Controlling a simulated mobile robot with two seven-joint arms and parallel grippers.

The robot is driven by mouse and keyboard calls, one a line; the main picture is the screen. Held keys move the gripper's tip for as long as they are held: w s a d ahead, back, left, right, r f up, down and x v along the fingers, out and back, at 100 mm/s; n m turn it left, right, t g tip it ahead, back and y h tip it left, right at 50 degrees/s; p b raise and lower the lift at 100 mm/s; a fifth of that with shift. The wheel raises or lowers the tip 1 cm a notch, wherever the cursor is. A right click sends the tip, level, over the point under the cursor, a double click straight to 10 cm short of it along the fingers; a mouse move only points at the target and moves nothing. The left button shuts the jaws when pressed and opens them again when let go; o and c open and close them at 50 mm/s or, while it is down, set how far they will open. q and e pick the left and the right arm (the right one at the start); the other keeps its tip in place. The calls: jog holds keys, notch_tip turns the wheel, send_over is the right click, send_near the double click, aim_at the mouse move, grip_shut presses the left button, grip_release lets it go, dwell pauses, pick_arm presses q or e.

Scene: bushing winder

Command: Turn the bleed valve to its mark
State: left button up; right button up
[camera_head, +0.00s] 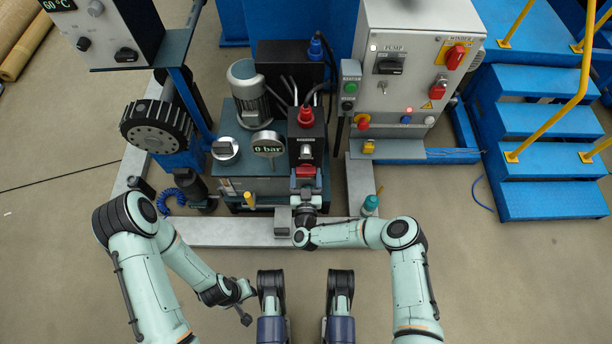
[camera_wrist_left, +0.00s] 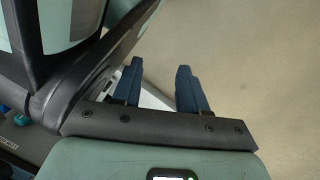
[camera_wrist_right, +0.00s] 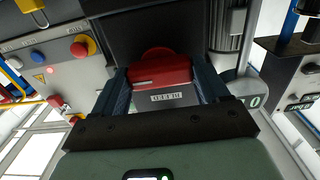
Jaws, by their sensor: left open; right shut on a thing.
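The red bleed valve handle (camera_head: 305,171) is low on the front of the dark block of the pump unit. I cannot make out the mark. My left gripper (camera_head: 244,312) hangs low over the floor; its fingers (camera_wrist_left: 158,88) are apart with nothing between them.
A round gauge (camera_head: 268,146) reading 0 bar stands left of the valve block. A red knob (camera_head: 306,116) sits on top. A grey control cabinet (camera_head: 415,65) is to the right, blue steps (camera_head: 550,190) beyond. The floor ahead of the frame is clear.

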jog(key=n+p, duration=0.1)
jog(key=n, duration=0.1)
jog(key=n+p, duration=0.1)
jog(key=n, duration=0.1)
jog(key=n+p, duration=0.2)
jog(key=shift+w+r, duration=0.15)
jog(key=shift+r, duration=0.15)
jog(key=shift+n, duration=0.6)
jog(key=shift+n+p, duration=0.35)
jog(key=shift+n, duration=0.55)
jog(key=n, duration=0.2)
jog(key=shift+f+n, duration=0.1)
jog(key=shift+n, duration=0.3)
jog(key=n, duration=0.3)
pick_arm(q)
jog(key=w+d+r+t, duration=0.1)
jog(key=w+r+t, duration=0.1)
jog(key=w+r, duration=0.5)
jog(key=shift+d+r+t, duration=0.25)
jog(key=shift+d+t, duration=0.1)
jog(key=shift+t, duration=0.05)
pick_arm(e)
jog(key=shift+n, duration=1.5)
pick_arm(q)
jog(key=shift+w, duration=0.15)
pick_arm(e)
jog(key=shift+w+d, duration=0.1)
